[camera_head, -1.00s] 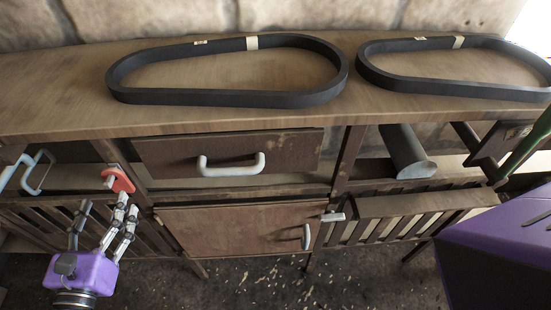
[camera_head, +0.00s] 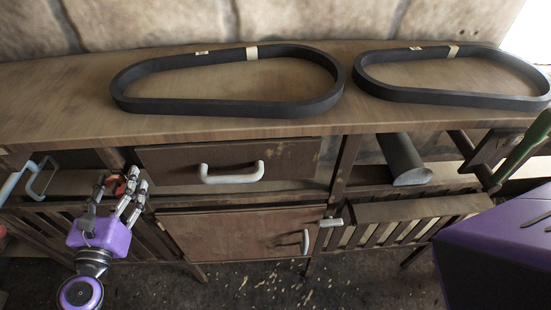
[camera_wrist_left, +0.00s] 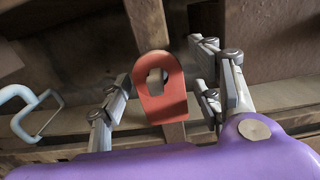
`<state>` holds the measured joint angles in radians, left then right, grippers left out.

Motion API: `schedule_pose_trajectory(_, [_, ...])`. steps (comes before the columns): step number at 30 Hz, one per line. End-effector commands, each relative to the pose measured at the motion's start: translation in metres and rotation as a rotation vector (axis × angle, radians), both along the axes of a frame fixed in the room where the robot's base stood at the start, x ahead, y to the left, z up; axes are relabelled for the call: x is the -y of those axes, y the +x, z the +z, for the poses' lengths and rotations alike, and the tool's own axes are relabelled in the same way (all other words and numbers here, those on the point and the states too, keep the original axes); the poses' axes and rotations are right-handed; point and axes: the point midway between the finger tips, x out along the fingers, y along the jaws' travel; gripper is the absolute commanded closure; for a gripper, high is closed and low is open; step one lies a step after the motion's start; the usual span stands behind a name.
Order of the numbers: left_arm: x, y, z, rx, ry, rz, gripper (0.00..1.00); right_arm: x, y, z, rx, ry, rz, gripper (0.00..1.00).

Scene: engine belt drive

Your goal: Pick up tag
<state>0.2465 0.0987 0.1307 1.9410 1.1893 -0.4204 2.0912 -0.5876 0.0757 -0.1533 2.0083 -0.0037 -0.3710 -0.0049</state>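The red tag (camera_wrist_left: 161,88), with an oblong hole in its upper part, hangs at the front of the wooden cabinet in the left wrist view. In the head view the tag (camera_head: 118,186) is partly hidden by my fingers. My left gripper (camera_head: 122,190) is open around it. The fingertips of my right gripper do not show; only a purple part at the right edge of the head view is seen.
Two black belts (camera_head: 128,103) (camera_head: 375,92) lie on the wooden top. Below are a drawer with a white handle (camera_head: 232,174) and a door (camera_head: 235,238). A pale blue handle (camera_wrist_left: 35,115) is left of the tag. A dark cylinder (camera_head: 403,160) sits on the right shelf.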

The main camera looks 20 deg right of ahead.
Motion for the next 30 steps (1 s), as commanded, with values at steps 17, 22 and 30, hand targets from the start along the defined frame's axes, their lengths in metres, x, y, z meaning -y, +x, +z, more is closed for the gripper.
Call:
schedule_pose_trajectory(17, [0.0, 0.0, 0.002, 0.001, 0.0, 0.0, 0.8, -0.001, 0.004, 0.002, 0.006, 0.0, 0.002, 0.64])
schedule_pose_trajectory(22, [-0.002, -0.007, 0.005, -0.001, 0.0, 0.0, 0.8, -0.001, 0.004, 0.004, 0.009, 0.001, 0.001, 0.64])
schedule_pose_trajectory(30, [-0.019, -0.051, 0.003, -0.004, 0.001, 0.001, 0.8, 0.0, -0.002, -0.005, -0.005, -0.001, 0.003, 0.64])
